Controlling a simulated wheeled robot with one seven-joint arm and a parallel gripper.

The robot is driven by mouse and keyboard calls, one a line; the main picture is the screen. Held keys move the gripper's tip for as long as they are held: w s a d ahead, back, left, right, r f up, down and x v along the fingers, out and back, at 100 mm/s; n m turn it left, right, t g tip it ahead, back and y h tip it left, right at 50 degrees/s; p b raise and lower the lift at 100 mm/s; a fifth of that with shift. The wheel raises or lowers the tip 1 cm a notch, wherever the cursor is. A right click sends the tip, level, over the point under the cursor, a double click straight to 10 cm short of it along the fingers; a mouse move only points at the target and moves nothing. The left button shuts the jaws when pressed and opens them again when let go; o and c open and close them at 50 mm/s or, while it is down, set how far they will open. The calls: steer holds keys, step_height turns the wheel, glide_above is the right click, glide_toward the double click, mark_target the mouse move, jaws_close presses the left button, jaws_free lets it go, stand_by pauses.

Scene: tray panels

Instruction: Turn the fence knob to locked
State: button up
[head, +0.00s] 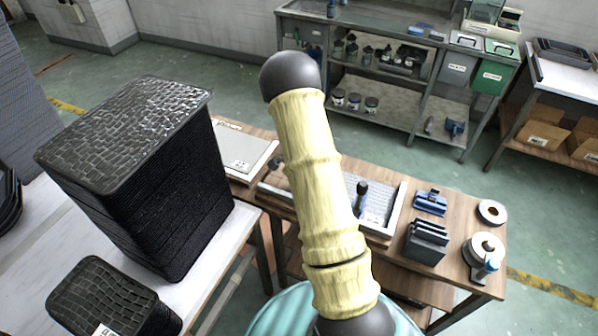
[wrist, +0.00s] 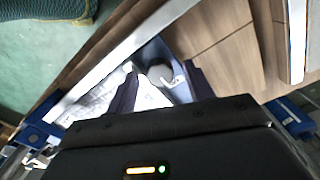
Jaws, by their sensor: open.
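In the wrist view a rounded dark grey-blue piece with a white mark, which looks like the fence knob (wrist: 160,74), lies between and just beyond my fingertips. I cannot tell whether the fingers touch it, or which setting its mark shows. My gripper (wrist: 160,88) is open, one dark finger on each side of it. In the head view a tray-like panel with a pale rim (head: 396,208) lies on the wooden bench. A black upright handle (head: 362,187) stands on it beside my arm. My arm covers part of the panel, and my gripper is hidden there.
Right of the panel on the bench (head: 455,288) are a blue clamp-like tool (head: 430,202), a dark slotted holder (head: 426,242) and a tape roll (head: 491,212). A tall black stack (head: 150,185) stands on the white table at left. Steel shelving (head: 385,105) stands behind.

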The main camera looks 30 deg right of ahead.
step_height(320, 180, up, 17)
steer(key=b, duration=0.1)
steer(key=shift+r, duration=0.15)
stand_by(0.6)
steer(key=s+a+r+n+t, duration=0.1)
steer(key=s+a+n+t, duration=0.1)
steer(key=s+a+n, duration=1.3)
steer(key=s, duration=0.3)
steer(key=shift+s+a+r+t, duration=0.2)
steer(key=shift+s+r+t, duration=0.1)
steer(key=shift+s, duration=0.1)
